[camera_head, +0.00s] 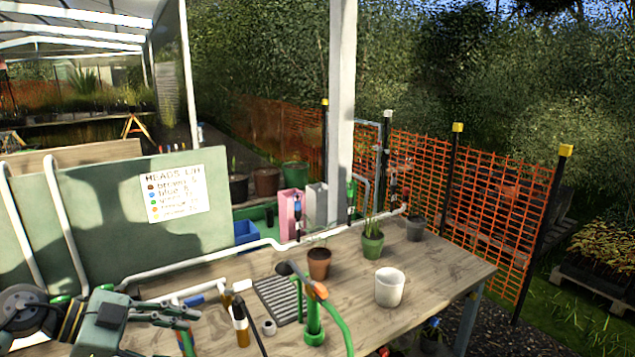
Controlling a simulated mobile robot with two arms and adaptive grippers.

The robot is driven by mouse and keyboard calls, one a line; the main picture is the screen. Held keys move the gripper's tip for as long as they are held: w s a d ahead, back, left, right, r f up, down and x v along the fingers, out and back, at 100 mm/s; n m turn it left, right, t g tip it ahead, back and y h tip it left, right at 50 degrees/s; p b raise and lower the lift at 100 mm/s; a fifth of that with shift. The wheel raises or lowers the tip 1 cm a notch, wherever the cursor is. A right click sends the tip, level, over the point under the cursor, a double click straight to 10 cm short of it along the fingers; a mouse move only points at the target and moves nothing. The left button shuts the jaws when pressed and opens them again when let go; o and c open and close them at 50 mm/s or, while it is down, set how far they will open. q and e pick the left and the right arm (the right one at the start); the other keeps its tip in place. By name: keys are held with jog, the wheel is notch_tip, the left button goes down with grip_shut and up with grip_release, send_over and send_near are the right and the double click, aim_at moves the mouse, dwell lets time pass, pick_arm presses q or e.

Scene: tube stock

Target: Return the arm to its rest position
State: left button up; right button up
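My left gripper (192,317) comes in from the lower left, with its grey-green body and dark fingers pointing right over the near left part of the wooden table (440,270). The fingers lie close together at this angle, and I cannot tell whether they are open or shut. A multicoloured upright piece (186,342) shows just below the fingertips; I cannot tell whether it touches them. My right gripper is not in view.
Right of the gripper stand a black-and-white tube with an amber lower part (241,325), a dark ribbed tray (277,298) and a green hose fitting (314,325). Farther right are a white pot (389,288), a terracotta pot (319,264) and a green pot (372,246). A green board (110,220) stands behind.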

pick_arm(q)
jog(key=w+d+r+n+t+h, duration=0.35)
jog(key=d+r+t, duration=0.25)
jog(key=d+t, duration=0.35)
jog(key=s+a+f+n+y, duration=0.4)
jog(key=a+f+n+y, duration=0.1)
jog(key=f+n+y, duration=0.3)
jog(key=s+a+f+n+y, duration=0.45)
jog(key=f+n+y, duration=0.2)
jog(key=f, duration=0.35)
jog(key=s+d+f+g, duration=0.2)
jog(key=s+f+g, duration=0.2)
jog(key=s, duration=0.3)
jog(key=s+d+f+m+g, duration=0.1)
jog(key=s+f+g, duration=0.25)
jog(key=s, duration=0.45)
jog(key=s+d+f+g, duration=0.2)
jog(key=s+f+g, duration=0.1)
jog(key=s+f, duration=0.3)
notch_tip(320, 180, down, 23)
jog(key=s+g, duration=0.1)
jog(key=s+a+f+g, duration=0.1)
jog(key=s+a+f, duration=0.2)
jog(key=s+f, duration=1.5)
jog(key=shift+a+f+m+g+b, duration=0.2)
jog(key=shift+m+g+b, duration=0.15)
jog(key=shift+m+g, duration=0.05)
